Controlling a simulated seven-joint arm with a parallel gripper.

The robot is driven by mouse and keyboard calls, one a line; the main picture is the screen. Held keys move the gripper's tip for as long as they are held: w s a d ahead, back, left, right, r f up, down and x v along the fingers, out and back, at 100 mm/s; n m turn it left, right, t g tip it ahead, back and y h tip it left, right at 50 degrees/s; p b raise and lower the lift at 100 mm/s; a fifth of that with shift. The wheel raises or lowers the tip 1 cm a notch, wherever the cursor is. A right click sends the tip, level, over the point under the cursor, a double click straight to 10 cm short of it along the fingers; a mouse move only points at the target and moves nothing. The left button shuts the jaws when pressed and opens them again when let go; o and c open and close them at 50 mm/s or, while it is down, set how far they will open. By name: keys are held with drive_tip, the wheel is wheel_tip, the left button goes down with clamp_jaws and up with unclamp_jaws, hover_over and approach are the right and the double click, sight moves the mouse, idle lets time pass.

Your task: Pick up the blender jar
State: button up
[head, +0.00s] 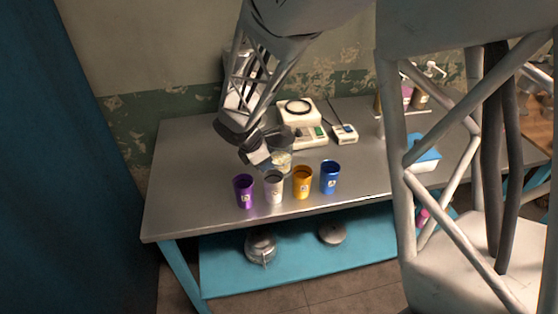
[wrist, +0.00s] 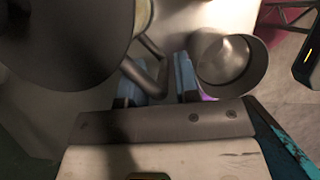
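The blender jar (head: 281,160) is a see-through jar on the grey table, behind the row of cups; something pale shows in its lower part. In the wrist view a large dark round body (wrist: 65,40), which looks like the jar, fills the upper left, with its bent handle (wrist: 154,72) reaching right. My gripper (head: 262,160) is at the jar's left side, partly covering it. In the wrist view my gripper's (wrist: 160,85) blue-padded fingertips stand apart, with the handle between them. I see a gap beside the handle and no clear grip on it.
A glass vessel (head: 261,247) and a round lid (head: 332,233) lie on the lower shelf. The table's left part is clear.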

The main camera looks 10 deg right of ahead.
clamp_jaws()
drive_tip(key=shift+r, duration=0.15)
idle(0.4)
drive_tip(key=shift+r, duration=4.9)
